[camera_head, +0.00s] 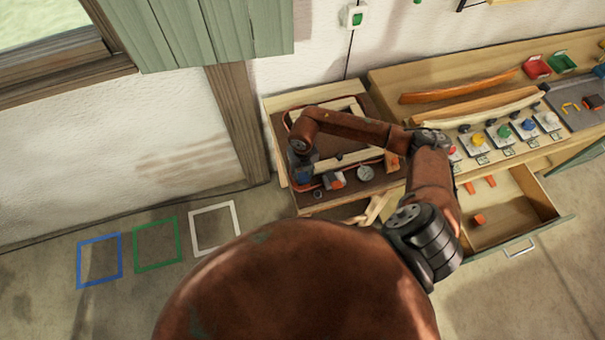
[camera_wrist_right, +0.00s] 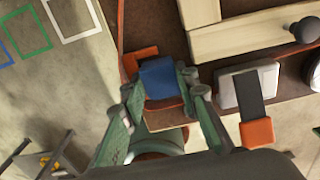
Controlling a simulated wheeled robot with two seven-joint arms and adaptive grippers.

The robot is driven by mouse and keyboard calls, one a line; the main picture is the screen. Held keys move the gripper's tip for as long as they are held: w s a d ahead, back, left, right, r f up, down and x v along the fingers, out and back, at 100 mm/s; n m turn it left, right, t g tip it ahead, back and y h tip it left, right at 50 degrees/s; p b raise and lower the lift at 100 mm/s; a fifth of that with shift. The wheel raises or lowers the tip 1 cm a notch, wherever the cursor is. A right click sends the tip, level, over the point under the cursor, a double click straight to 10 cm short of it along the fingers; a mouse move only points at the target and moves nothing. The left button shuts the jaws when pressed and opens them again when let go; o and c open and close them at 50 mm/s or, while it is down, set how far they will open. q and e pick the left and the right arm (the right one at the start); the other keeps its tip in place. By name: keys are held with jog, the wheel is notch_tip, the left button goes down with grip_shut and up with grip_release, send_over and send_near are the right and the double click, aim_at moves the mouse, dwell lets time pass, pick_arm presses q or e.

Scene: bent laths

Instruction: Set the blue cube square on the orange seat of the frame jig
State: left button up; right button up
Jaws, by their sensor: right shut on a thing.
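The blue cube (camera_wrist_right: 159,78) is between the fingers of my right gripper (camera_wrist_right: 160,92) in the right wrist view. The gripper is shut on it. Orange material of the seat (camera_wrist_right: 141,56) shows just beyond the cube, and more orange shows at its near edge. I cannot tell whether the cube rests on the seat or is held just above it. The frame jig's pale wooden bars (camera_wrist_right: 235,42) lie to the right of the cube. In the head view my right gripper (camera_head: 301,171) is over the left end of the jig (camera_head: 343,160). My left gripper is not in view.
A white-and-orange device (camera_wrist_right: 248,88) lies right of the cube, with a dark knob (camera_wrist_right: 305,29) beyond. A round gauge (camera_head: 366,173) sits on the jig table. An open drawer (camera_head: 512,210) holds orange pieces. Coloured squares, including a green one (camera_head: 157,243), mark the floor.

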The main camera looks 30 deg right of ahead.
jog(key=shift+f, duration=0.15)
jog(key=o, duration=1.2)
jog(key=shift+o, duration=0.2)
jog(key=shift+r, duration=0.3)
notch_tip(320, 180, up, 11)
jog(key=shift+r, duration=0.2)
jog(key=shift+a, duration=0.15)
